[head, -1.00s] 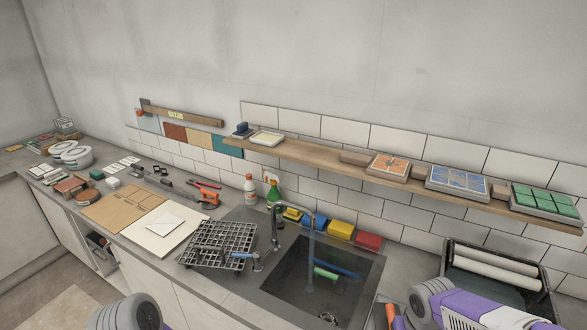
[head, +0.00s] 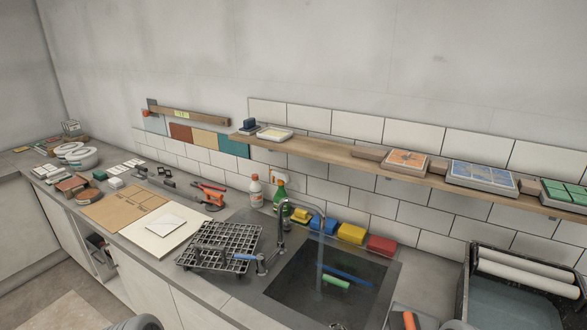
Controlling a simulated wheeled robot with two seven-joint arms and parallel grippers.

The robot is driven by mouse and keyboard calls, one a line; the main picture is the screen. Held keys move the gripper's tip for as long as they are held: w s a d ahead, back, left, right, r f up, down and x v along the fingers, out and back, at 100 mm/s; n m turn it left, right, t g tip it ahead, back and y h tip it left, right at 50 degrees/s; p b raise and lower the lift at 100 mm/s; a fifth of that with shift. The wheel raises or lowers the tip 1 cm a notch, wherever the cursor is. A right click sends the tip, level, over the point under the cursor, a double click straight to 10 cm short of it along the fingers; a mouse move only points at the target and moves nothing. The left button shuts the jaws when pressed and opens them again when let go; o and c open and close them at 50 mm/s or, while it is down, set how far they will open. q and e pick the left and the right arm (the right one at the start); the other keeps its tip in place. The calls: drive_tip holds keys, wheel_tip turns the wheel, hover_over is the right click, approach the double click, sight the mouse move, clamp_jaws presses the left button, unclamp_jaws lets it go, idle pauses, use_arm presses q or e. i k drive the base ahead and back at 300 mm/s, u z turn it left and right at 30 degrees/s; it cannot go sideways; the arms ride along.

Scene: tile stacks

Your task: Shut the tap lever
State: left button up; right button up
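A grey metal tap (head: 281,236) stands at the left rim of the dark sink (head: 300,290), its curved spout reaching right over the basin. A pale, see-through stream (head: 320,248) hangs below the spout, like running water. A lever with a blue grip (head: 245,257) sticks out to the left from a short metal post (head: 262,264) at the tap's foot, over the edge of a black rack. Neither gripper is in view. Only small rounded parts of my arms show at the bottom edge, far from the lever.
The black wire rack (head: 222,243) stands close by the lever. A white bottle (head: 255,191) and green spray bottle (head: 281,190) stand behind the tap. Yellow (head: 351,233) and red (head: 382,246) blocks line the back. A shelf (head: 340,155) with tiles runs above.

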sight(259, 258)
drive_tip(key=u, duration=2.1)
drive_tip(key=i, duration=1.7)
drive_tip(key=z, duration=3.55)
